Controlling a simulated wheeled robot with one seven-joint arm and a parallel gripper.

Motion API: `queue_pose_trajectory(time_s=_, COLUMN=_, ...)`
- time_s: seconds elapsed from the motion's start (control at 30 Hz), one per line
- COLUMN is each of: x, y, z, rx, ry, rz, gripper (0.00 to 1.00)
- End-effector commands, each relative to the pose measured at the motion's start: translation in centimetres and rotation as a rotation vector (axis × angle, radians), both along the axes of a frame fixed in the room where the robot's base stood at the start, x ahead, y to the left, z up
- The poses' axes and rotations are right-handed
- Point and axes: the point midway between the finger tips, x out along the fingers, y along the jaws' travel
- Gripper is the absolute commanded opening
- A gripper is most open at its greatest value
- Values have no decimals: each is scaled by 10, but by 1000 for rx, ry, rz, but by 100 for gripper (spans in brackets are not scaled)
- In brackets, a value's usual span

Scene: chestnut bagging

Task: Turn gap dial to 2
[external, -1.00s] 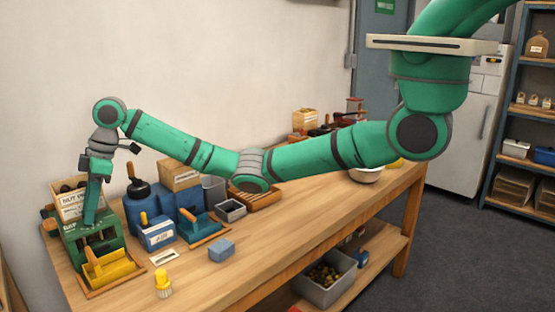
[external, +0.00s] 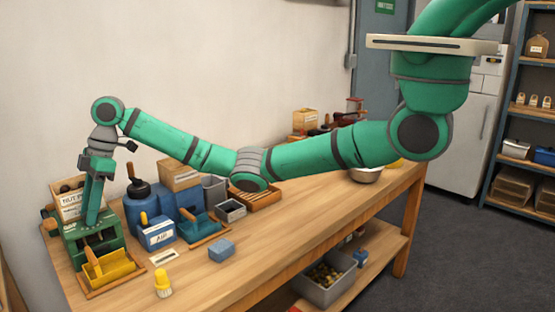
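A green machine (external: 75,246) stands at the left end of the wooden bench, with a box lettered "NUT..." (external: 70,203) behind it and a yellow tray (external: 112,268) at its front. My gripper (external: 91,222) points down, with its fingers at the top of the green machine. The fingers look close together, but the spot between their tips is too small to read. I cannot make out the gap dial or its numbers; the gripper may be covering it.
A blue box with a label (external: 157,234), a blue machine with a teal tray (external: 203,228) and a small blue block (external: 221,250) stand to the right. A yellow-capped bottle (external: 163,284) is near the front edge. The bench's middle right (external: 310,215) is clear.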

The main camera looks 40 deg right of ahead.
Motion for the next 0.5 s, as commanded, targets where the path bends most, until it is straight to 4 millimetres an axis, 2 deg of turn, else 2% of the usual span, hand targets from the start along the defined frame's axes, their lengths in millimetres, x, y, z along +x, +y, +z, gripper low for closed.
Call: queue_pose_trajectory(time_s=0.5, x=5, y=0, z=2, rx=6, ry=-9, rz=-9, gripper=42)
